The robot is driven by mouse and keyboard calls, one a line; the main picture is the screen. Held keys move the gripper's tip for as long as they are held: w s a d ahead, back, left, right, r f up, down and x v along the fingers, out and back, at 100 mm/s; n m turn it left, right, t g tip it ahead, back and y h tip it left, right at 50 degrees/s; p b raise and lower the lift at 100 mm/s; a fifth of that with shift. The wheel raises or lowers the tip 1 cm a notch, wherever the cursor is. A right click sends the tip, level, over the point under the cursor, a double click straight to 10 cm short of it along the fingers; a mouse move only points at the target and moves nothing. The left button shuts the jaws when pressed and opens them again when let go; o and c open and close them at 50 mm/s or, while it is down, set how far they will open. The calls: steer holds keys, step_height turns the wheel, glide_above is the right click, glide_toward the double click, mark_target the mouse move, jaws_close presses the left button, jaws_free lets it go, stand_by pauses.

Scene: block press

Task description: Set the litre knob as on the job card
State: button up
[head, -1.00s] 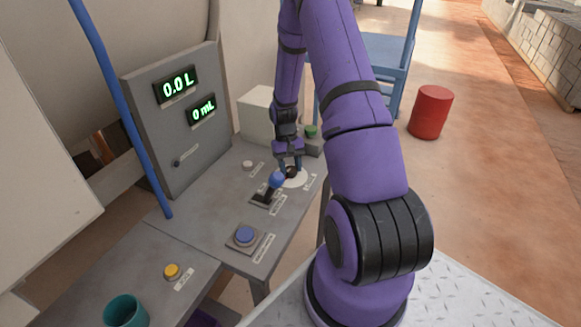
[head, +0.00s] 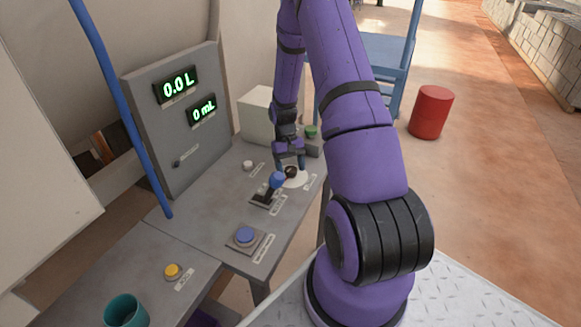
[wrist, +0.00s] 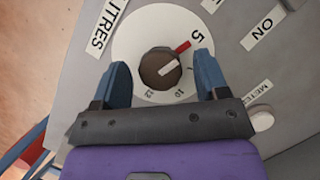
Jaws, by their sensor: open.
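The litre knob (wrist: 154,76) is a dark round knob on a white dial (wrist: 128,47) in the wrist view. The dial shows a 5, a 10 and a red mark; a pale line crosses the knob. A LITRES label (wrist: 107,27) lies beside it. My gripper (wrist: 163,72) is open, one blue finger on each side of the knob with gaps between. In the head view the knob (head: 291,173) shows under my gripper (head: 290,165). The upper display (head: 177,85) reads 0.0 L, the lower display (head: 201,111) 0 mL. I see no readable job card.
A blue-knobbed lever (head: 277,180) stands close to the dial's left. A blue button (head: 246,235), a yellow button (head: 172,271) and a teal cup (head: 126,311) are nearer. A pale box (head: 258,115) stands behind. A red drum (head: 431,112) is on the floor at right.

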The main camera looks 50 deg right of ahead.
steer(key=v, duration=1)
steer(key=shift+r, duration=0.4)
steer(key=shift+w, duration=0.1)
steer(key=s+a+r+n+t+h, duration=0.1)
steer(key=s+a+r, duration=0.1)
steer(key=a+r, duration=0.45)
steer(key=s+a+r+n+t+h, duration=0.1)
steer(key=a+r+t, duration=0.15)
steer(key=r, duration=0.65)
steer(key=s+a+r+t, duration=0.1)
steer(key=s+a+r, duration=0.1)
steer(key=a+r, duration=0.4)
steer(key=s+a+r+n+t, duration=0.1)
steer(key=s+a+r+t, duration=0.1)
steer(key=s+a+r, duration=0.3)
steer(key=s+a+r+n+t, duration=0.2)
steer(key=s+a+r, duration=0.3)
steer(key=s, duration=0.8)
steer(key=shift+t, duration=0.55)
